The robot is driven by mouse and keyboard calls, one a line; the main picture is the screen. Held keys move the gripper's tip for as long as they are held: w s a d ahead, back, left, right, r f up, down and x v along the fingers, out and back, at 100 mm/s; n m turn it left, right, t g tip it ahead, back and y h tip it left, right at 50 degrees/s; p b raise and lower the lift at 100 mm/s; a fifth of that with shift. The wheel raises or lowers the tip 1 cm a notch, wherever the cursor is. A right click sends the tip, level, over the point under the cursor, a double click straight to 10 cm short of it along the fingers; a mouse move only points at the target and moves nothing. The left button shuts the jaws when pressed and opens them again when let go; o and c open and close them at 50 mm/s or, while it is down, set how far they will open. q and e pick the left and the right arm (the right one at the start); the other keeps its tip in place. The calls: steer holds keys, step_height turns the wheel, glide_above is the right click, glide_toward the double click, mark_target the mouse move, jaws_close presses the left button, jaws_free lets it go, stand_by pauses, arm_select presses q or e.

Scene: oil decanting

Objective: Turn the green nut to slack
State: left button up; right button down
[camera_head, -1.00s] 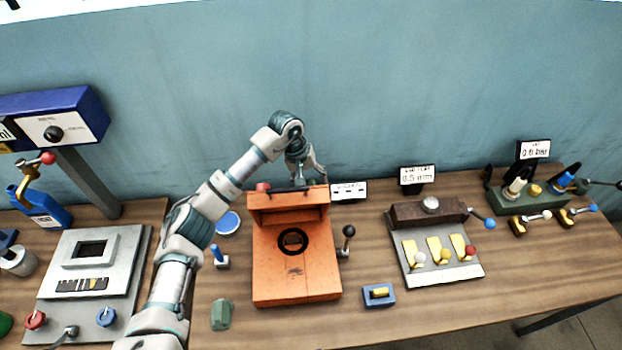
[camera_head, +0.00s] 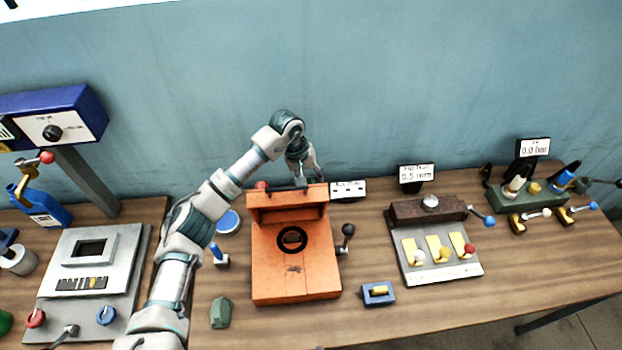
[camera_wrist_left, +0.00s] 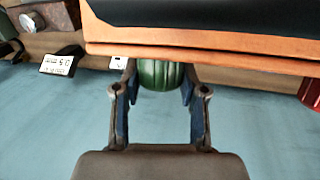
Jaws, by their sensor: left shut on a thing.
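The green nut (camera_wrist_left: 160,76) shows in the left wrist view as a ribbed green knob under the edge of the orange box. My left gripper (camera_wrist_left: 160,90) is shut on it, with one finger on each side. In the head view my left gripper (camera_head: 303,178) is behind the raised back of the orange box (camera_head: 294,270), and the nut is hidden there. The orange box has a round black-ringed opening on its top and a black-knobbed lever on its right side. My right gripper is not in view.
A small display (camera_head: 348,190) stands just right of my left gripper. A grey block with yellow levers (camera_head: 440,262) stands further right. A blue-and-yellow piece (camera_head: 378,293), a green piece (camera_head: 221,313) and a blue round lid (camera_head: 228,222) lie around the box.

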arm_select(q)
steer(key=shift+r+y, duration=0.1)
steer(key=shift+y, duration=0.2)
steer(key=shift+n+y, duration=0.5)
steer(key=shift+y, duration=0.7)
steer(key=shift+w+d+n+g+y+p, duration=0.1)
steer(key=shift+n+g+y+p, duration=0.45)
steer(key=shift+y, duration=1.05)
steer(key=o, duration=1.2)
steer(key=shift+d, duration=0.1)
steer(key=shift+c, duration=0.2)
steer(key=v, duration=0.7)
steer(key=shift+d, duration=0.35)
